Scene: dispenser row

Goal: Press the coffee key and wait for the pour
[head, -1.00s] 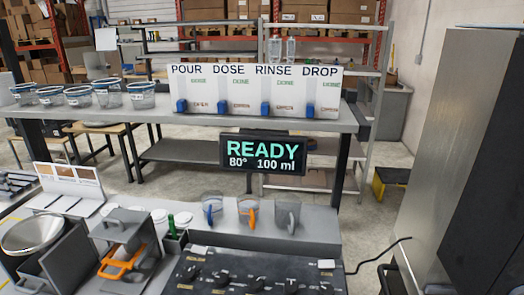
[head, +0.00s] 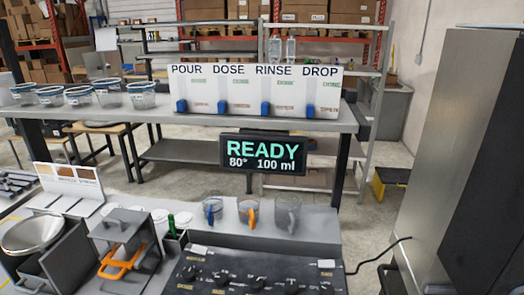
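A black display (head: 263,155) in the middle reads READY, 80° and 100 ml. Below it a dark control panel (head: 262,272) with several knobs or keys and small labels lies at the bottom of the head view. The labels are too small to read, so I cannot tell which key is for coffee. Several pitchers stand behind the panel: one with a blue handle (head: 212,210), one with an orange handle (head: 249,212) and one with a grey handle (head: 287,214). Neither of my grippers is in view.
A white board (head: 258,90) marked POUR, DOSE, RINSE, DROP with blue sliders stands on the rear shelf, beside several clear tubs (head: 107,95). At lower left are a metal bowl (head: 32,235) and a grey device with an orange handle (head: 122,262). A tall steel cabinet (head: 455,150) bounds the right.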

